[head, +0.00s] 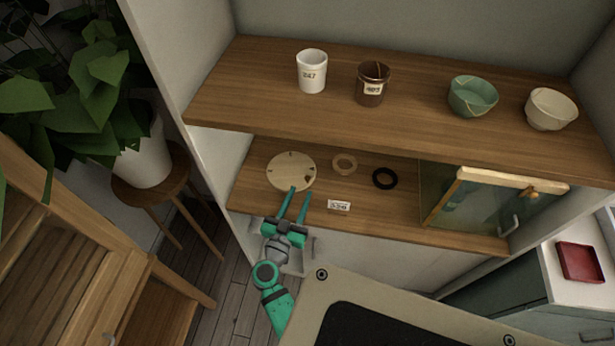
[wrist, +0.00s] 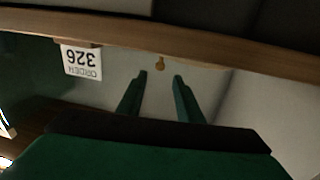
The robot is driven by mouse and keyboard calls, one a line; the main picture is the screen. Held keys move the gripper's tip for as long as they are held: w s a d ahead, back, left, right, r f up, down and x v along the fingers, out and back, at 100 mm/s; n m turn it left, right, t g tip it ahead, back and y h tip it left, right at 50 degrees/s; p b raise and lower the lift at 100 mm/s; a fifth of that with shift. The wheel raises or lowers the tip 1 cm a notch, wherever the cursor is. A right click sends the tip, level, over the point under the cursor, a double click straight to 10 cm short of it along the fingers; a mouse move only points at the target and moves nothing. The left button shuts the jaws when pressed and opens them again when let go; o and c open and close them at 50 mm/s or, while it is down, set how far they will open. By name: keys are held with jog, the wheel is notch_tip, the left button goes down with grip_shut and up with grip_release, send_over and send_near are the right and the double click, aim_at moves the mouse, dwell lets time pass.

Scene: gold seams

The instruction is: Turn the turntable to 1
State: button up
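The turntable appears to be the round cream disc (head: 290,171) on the lower shelf at the left, with small dark marks near its rim. The marks are too small to read. A small brown piece (head: 308,179) shows at its right rim. My green gripper (head: 300,191) is at the disc's near edge, fingers apart with nothing visible between them. I cannot tell whether a finger touches the disc. In the wrist view my open fingers (wrist: 160,76) point towards a small tan knob (wrist: 160,63), and I cannot tell what it belongs to.
A tan ring (head: 344,163), a black ring (head: 385,178) and a gold-edged sliding panel (head: 500,200) are further right. The upper shelf (head: 420,120) overhangs behind.

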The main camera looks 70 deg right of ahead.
aim_at(306, 179)
jog(key=d, duration=0.8)
jog(key=shift+w+d, duration=0.15)
jog(key=shift+d, duration=0.05)
jog(key=shift+c, duration=0.2)
grip_shut()
